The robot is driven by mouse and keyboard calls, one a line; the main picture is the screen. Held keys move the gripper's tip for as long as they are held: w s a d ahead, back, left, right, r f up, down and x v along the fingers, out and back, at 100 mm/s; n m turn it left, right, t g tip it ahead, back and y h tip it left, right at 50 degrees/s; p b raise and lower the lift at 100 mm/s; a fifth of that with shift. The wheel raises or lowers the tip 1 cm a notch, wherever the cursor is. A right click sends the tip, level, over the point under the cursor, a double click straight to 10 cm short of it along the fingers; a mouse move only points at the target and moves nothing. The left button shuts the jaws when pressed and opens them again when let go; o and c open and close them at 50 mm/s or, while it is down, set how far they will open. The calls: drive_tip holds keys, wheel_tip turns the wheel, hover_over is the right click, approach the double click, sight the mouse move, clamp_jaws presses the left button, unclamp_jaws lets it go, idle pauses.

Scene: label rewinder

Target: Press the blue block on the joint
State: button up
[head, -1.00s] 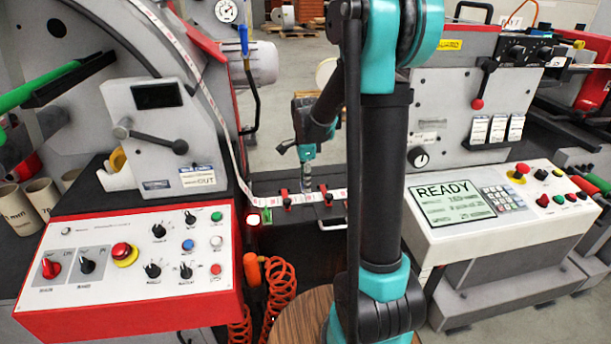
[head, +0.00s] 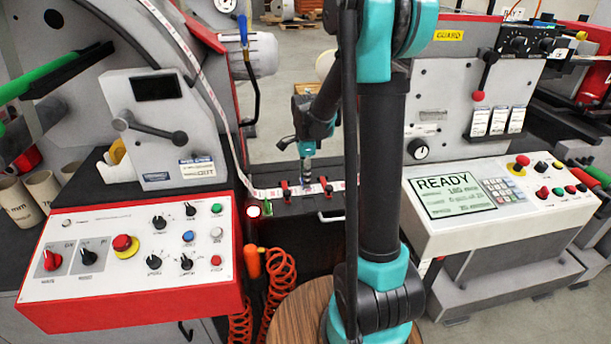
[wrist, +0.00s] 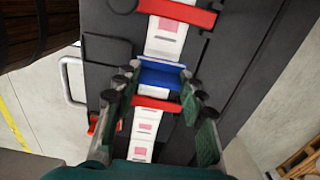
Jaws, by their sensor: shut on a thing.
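The blue block (wrist: 162,74) is held between the fingers of my gripper (wrist: 160,82) in the wrist view. It lies across the white label strip (wrist: 145,126), between two red clamps (wrist: 178,10) (wrist: 157,105). The joint is not visible; the block covers that part of the strip. In the head view my gripper (head: 306,182) points down at the strip on the dark splice table (head: 290,206), between the red clamps. I cannot tell there whether the block fully touches the strip.
A red-edged control panel (head: 130,262) stands at the left and a console reading READY (head: 455,198) at the right. Orange coiled hose (head: 278,280) hangs below. A metal handle (wrist: 70,82) sticks out beside the table.

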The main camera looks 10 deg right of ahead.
drive_tip(key=shift+f, duration=0.6)
drive_tip(key=shift+f, duration=0.25)
drive_tip(key=shift+f, duration=0.65)
idle(2.2)
drive_tip(key=shift+r, duration=2.5)
drive_tip(key=shift+r, duration=0.15)
drive_tip(key=shift+r, duration=1.35)
